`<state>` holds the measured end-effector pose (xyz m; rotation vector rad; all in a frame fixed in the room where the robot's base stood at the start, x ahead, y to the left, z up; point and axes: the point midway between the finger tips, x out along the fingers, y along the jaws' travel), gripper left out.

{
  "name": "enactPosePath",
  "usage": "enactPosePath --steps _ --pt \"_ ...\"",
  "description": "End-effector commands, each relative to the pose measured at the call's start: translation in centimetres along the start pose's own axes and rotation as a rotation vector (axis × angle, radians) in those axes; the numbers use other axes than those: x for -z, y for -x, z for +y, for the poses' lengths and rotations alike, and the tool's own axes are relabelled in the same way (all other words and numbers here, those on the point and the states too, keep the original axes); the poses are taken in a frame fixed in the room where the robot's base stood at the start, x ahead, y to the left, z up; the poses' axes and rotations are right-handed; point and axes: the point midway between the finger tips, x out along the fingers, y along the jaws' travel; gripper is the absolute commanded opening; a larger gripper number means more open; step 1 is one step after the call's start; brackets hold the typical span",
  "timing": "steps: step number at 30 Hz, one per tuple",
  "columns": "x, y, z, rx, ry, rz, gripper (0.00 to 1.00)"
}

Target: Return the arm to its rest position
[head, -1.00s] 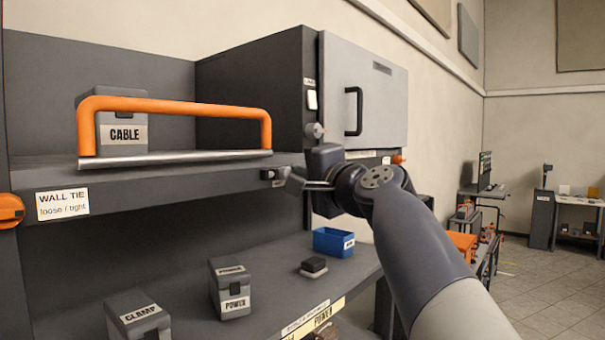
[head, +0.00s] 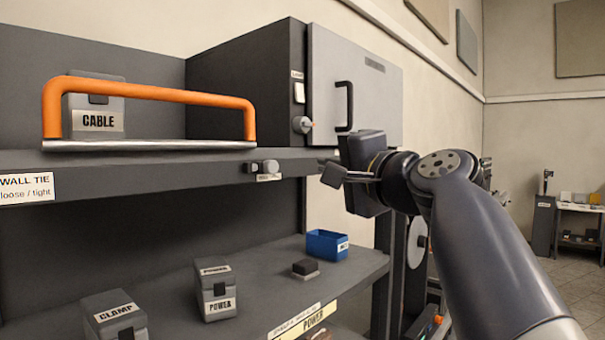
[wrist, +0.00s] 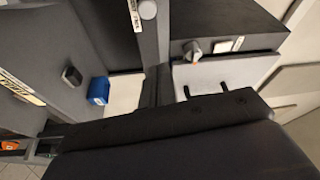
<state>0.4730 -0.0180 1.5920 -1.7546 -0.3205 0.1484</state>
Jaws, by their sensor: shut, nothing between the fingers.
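My gripper (head: 334,174) shows in the head view in front of the right end of the shelf unit. Its fingers are shut and empty, pointing left towards the shelf. It hangs in free air, apart from the knob (head: 262,167) on the upper shelf's front edge. My arm (head: 480,240) reaches in from the lower right, bent at the wrist. In the wrist view a large dark part of my own arm fills the bottom, and the fingertips cannot be made out there.
The grey cabinet (head: 355,85) with a black handle stands behind my gripper on the upper shelf (head: 130,163). An orange rail (head: 150,93) crosses that shelf's front. Below are a blue bin (head: 327,245), a power box (head: 215,292) and a clamp box (head: 115,316). Open floor lies far right.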

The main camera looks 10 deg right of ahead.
Motion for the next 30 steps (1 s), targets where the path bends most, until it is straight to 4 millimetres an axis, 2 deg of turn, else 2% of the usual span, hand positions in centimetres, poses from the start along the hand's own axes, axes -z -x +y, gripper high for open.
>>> enactPosePath --steps 6,19,23,30 --pt "0.0 1.2 0.0 -0.001 0.001 0.001 0.0" --pt "0.0 0.8 -0.1 -0.001 0.0 -0.002 0.0" --pt "0.0 -0.6 -0.2 -0.002 -0.002 -0.004 0.0" --pt "0.0 -5.1 -0.4 -0.003 -0.002 -0.006 0.0"
